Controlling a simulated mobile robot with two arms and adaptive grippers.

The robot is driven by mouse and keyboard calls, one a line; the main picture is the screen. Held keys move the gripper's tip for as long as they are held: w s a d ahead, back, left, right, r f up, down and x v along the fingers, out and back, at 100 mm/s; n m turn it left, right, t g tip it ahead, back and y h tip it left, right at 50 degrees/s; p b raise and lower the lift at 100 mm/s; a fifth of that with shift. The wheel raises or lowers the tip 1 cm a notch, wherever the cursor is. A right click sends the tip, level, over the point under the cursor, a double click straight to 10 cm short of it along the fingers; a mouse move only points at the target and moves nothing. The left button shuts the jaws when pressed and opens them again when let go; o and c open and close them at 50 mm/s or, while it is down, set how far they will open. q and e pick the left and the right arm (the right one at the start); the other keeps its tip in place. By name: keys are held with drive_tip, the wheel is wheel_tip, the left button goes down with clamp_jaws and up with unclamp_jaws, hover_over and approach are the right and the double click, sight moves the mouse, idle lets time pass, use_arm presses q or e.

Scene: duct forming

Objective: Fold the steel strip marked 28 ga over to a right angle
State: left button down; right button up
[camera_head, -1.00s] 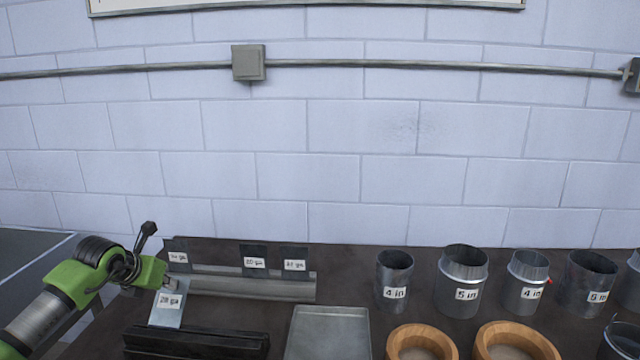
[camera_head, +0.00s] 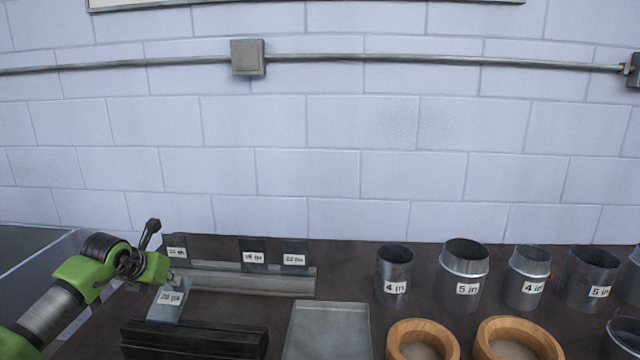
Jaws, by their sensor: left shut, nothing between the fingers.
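The steel strip marked 28 ga (camera_head: 167,311) is at the lower left, a short grey-blue piece with a white label, just behind a black bar block (camera_head: 195,340). It looks tilted; I cannot tell its exact angle. My left gripper (camera_head: 171,279) reaches in from the left and is shut and empty at the strip's upper end. The fingertips are small and partly hidden, so I cannot tell whether they touch the strip. My right gripper is out of view.
Other labelled dark strips, among them one marked 22 ga (camera_head: 295,249), stand along a grey metal rail (camera_head: 250,283). A shallow metal tray (camera_head: 328,337), wooden rings (camera_head: 422,326) and several metal duct pieces (camera_head: 465,263) stand to the right. A block wall rises behind.

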sight(175, 287)
use_arm(q)
drive_tip(key=shift+w+f, duration=0.2)
drive_tip(key=shift+f, duration=0.5)
drive_tip(key=shift+w+f+b, duration=0.4)
drive_tip(key=shift+f+b, duration=0.4)
drive_tip(key=shift+b, duration=0.1)
drive_tip(key=shift+f, duration=0.15)
drive_tip(key=shift+w+f+b, duration=0.2)
drive_tip(key=shift+f+b, duration=0.55)
drive_tip(key=shift+f, duration=0.3)
